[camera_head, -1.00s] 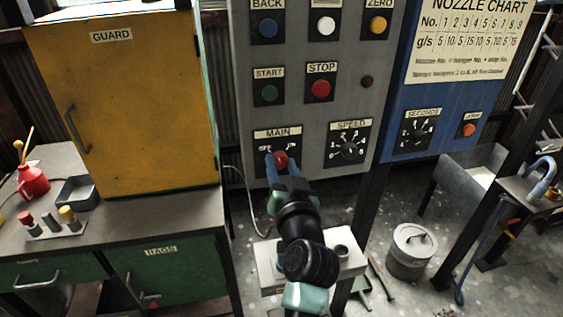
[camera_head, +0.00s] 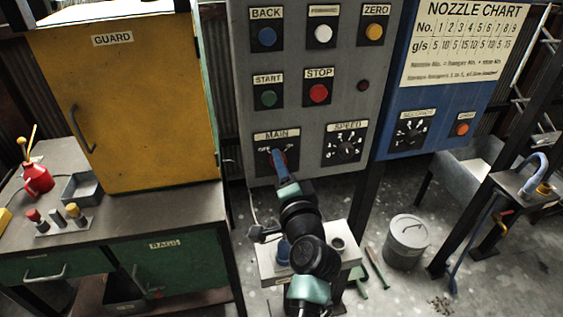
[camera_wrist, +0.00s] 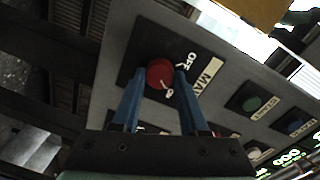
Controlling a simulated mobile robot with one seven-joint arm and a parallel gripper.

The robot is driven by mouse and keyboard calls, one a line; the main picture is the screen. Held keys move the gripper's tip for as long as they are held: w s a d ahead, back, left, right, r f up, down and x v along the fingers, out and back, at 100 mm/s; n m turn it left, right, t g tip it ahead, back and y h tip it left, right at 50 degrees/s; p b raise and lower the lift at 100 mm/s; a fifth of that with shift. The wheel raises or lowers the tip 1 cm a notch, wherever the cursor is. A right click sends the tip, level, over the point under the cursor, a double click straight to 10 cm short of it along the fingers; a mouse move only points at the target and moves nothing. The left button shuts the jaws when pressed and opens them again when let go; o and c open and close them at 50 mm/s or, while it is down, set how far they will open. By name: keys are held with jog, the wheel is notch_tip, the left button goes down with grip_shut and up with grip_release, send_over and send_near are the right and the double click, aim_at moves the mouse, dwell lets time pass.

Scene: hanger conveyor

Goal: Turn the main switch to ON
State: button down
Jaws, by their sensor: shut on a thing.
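The main switch is a red knob (camera_wrist: 158,73) on a black plate (camera_wrist: 136,64) marked MAIN and OFF. A white line on the knob points down and to the right in the wrist view, away from OFF and toward a second label partly hidden by a finger. My gripper (camera_wrist: 159,77) has its two blue fingers on either side of the knob, shut on it. In the head view my gripper (camera_head: 279,158) covers the knob at the MAIN plate (camera_head: 262,142), so its angle does not show there.
Start (camera_head: 268,98) and stop (camera_head: 318,93) buttons sit above, and the speed dial (camera_head: 345,149) is to the right on the grey panel (camera_head: 235,60). A yellow guard cabinet (camera_head: 130,110) stands left. A bin (camera_head: 407,240) is on the floor at right.

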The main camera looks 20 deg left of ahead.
jog(key=shift+m, duration=0.7)
jog(key=shift+c, duration=2.1)
grip_release()
jog(key=v, duration=1.3)
